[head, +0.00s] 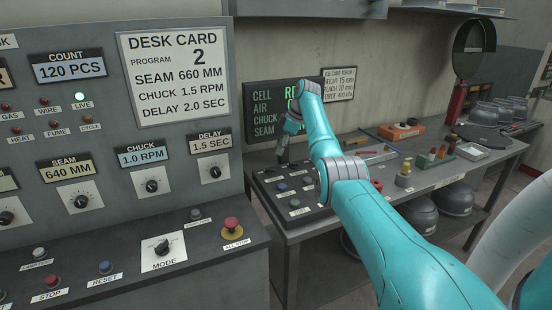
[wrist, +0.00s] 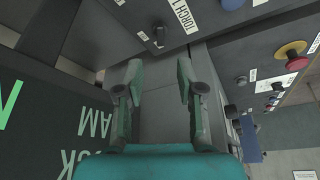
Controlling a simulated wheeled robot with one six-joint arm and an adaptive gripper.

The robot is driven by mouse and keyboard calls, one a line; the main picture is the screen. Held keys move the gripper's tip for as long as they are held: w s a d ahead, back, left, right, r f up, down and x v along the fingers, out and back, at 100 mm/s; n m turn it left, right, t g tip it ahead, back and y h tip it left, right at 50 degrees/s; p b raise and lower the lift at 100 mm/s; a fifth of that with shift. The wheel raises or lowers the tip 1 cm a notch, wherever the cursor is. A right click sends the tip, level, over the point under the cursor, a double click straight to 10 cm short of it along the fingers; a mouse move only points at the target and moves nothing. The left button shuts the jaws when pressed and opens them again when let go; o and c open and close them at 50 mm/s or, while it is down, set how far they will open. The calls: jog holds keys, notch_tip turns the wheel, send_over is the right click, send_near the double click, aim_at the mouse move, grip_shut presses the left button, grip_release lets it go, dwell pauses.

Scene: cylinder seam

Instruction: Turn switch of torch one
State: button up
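The TORCH 1 label (wrist: 181,12) shows at the top of the wrist view, on a dark panel face. A small dark switch (wrist: 158,36) stands near it, with a small pale label beside it. My gripper (wrist: 160,68) is open, and its two fingers are apart with nothing between them. The switch shows beyond the fingertips, apart from them. In the head view my gripper (head: 283,152) points down over the back left of the bench control box (head: 318,214). The torch one switch cannot be made out there.
A dark status screen (head: 262,128) stands close behind my gripper; it also fills the lower left of the wrist view (wrist: 45,135). The large control desk (head: 120,190) is at left, with a red all stop button (head: 231,225). Tools and blocks lie along the bench (head: 425,180) at right.

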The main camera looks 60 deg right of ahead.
jog(key=shift+v, duration=1.4)
